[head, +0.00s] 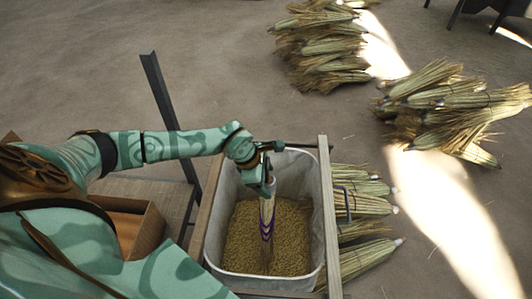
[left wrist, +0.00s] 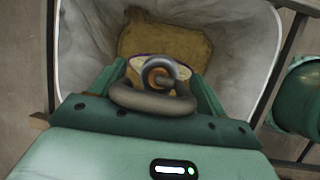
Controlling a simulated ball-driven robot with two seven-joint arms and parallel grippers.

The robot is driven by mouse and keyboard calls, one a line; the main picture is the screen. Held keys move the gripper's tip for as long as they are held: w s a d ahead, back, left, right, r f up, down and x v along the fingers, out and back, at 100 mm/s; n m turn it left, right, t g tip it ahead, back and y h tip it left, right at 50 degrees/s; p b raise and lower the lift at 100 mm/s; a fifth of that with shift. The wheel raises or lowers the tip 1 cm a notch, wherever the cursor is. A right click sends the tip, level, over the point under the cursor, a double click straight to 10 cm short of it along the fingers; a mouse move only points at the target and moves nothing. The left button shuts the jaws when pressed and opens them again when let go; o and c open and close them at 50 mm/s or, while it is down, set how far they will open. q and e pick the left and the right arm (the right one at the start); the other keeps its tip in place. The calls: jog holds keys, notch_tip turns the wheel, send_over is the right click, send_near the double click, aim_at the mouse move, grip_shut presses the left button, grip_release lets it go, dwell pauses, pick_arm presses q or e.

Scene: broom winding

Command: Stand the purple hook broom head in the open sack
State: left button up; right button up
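The purple hook broom head (head: 267,229) hangs upright, bristles down, inside the open sack (head: 303,180). Purple bands circle its middle. My left gripper (head: 266,180) is shut on its upper end, above the grain. In the left wrist view my left gripper's fingers (left wrist: 155,85) flank the broom head's top, where a grey metal hook (left wrist: 160,76) and a bit of purple rim show. The sack is pale, wide open, with yellowish grain in its bottom. The bristle tips overlap the grain; I cannot tell whether they touch it. My right gripper is not in view.
Wooden rails (head: 330,225) flank the sack. Several broom heads (head: 365,255) lie just right of it. Two more piles of broom heads (head: 325,50) (head: 455,105) lie on the floor beyond. A cardboard box (head: 140,225) stands left, near a dark upright post (head: 165,100).

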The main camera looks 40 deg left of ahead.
pick_arm(q)
jog(key=p+v, duration=0.4)
jog(key=v, duration=1.2)
jog(key=shift+r, duration=0.15)
